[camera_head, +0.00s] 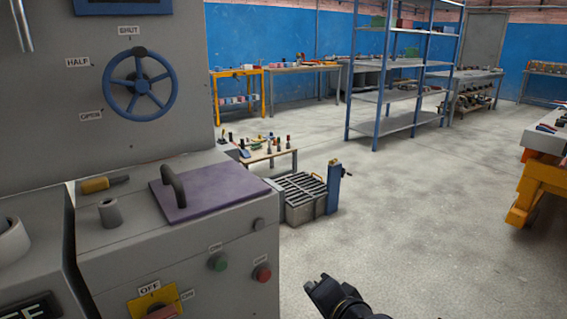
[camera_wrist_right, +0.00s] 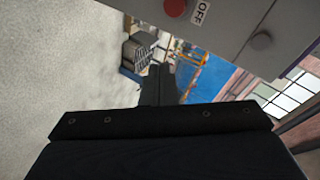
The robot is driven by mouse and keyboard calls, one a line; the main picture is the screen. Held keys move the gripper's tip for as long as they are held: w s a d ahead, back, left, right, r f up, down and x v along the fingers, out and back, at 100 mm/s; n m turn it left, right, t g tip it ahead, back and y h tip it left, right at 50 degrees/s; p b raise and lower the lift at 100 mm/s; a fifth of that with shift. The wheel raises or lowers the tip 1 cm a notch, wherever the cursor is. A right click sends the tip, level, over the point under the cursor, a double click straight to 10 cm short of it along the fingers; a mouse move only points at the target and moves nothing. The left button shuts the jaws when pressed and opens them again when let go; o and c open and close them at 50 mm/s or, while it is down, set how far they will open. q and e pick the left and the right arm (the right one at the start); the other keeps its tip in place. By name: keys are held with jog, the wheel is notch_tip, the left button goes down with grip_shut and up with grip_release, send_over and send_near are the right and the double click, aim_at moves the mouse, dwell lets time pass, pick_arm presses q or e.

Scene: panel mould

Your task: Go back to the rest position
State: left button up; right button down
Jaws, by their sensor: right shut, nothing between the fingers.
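My right gripper (camera_head: 322,290) shows at the bottom of the head view, dark and apart from the machine, over open floor. Its closed fingers also show in the right wrist view (camera_wrist_right: 158,82), with nothing between them. My left gripper is not in view. The grey machine (camera_head: 240,245) stands at the left, with a blue handwheel (camera_head: 140,88) beside the labels SHUT, HALF and OPEN. A purple lid (camera_head: 210,190) with a dark handle lies on its top. A green button (camera_head: 218,263), a red button (camera_head: 262,272) and a yellow switch (camera_head: 155,303) marked OFF are on its front.
A grey slatted crate (camera_head: 305,208) and a blue post (camera_head: 334,188) stand on the floor beyond the machine. A low table with tools (camera_head: 268,156) is behind them. A blue-framed shelf (camera_head: 400,95) stands further back. An orange-legged bench (camera_head: 530,190) is at right. The middle floor is clear.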

jog(key=s+d+f+n+g+h, duration=0.1)
jog(key=s+d+f+n+g, duration=0.15)
jog(key=s+d, duration=0.65)
jog(key=s+d+f+n+g+h, duration=0.15)
jog(key=s+d+n+g, duration=0.35)
jog(key=s, duration=0.7)
notch_tip(320, 180, up, 22)
jog(key=t+y+p, duration=0.1)
jog(key=p, duration=2)
jog(key=shift+d+f+p, duration=0.15)
jog(key=shift+d+p, duration=0.15)
jog(key=shift+p, duration=0.1)
jog(key=shift+w+m, duration=0.1)
jog(key=shift+m, duration=0.15)
